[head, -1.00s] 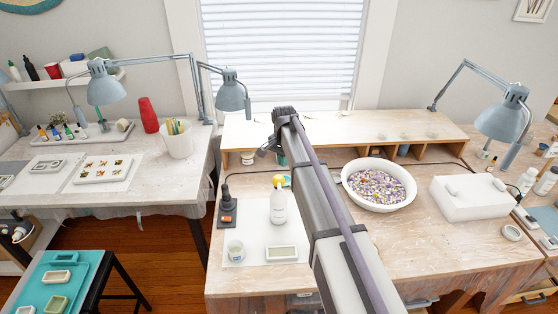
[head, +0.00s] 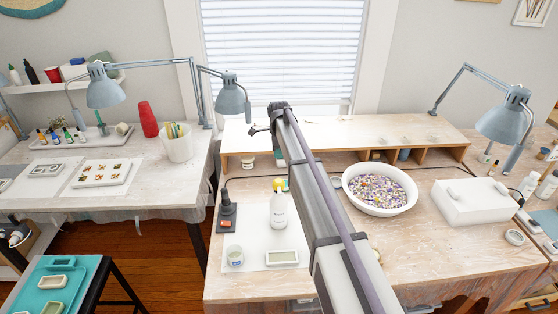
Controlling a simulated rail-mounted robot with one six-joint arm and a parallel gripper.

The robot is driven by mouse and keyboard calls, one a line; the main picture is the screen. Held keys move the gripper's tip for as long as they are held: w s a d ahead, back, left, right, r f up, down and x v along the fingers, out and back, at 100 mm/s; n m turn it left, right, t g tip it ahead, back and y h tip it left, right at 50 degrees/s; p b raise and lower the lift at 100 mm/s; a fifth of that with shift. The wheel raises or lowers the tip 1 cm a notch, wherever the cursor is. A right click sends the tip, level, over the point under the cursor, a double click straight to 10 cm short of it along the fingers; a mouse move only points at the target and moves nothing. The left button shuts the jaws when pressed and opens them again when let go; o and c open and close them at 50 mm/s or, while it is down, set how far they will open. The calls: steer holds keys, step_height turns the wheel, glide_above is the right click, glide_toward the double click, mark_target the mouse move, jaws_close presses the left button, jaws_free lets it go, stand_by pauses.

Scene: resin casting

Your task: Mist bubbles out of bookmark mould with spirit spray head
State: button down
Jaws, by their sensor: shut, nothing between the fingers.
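A white bottle (head: 278,211) with a narrow top stands upright on a white sheet on the middle bench. A small pale rectangular mould (head: 282,258) with a greenish-grey inside lies in front of it; I take it for the bookmark mould. Bubbles are too small to tell. My arm reaches from the lower right up over the bench.
A small cup (head: 235,256) and a dark device with an orange part (head: 228,216) stand left of the bottle. A white bowl of coloured bits (head: 379,190) and a white box (head: 486,202) are to the right. A low wooden shelf (head: 340,133) runs along the back.

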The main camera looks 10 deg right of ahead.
mark_target(279, 181)
step_height(279, 181, down, 12)
steer(key=b, duration=1)
steer(key=shift+r, duration=0.2)
step_height(279, 181, down, 2)
steer(key=shift+f+b, duration=0.1)
steer(key=shift+b, duration=1.1)
steer(key=shift+s, duration=0.4)
steer(key=shift+r, duration=0.35)
steer(key=shift+w+f, duration=0.15)
steer(key=shift+f, duration=0.1)
step_height(279, 181, up, 14)
steer(key=p, duration=1.4)
steer(key=shift+r, duration=0.15)
steer(key=shift+w, duration=0.1)
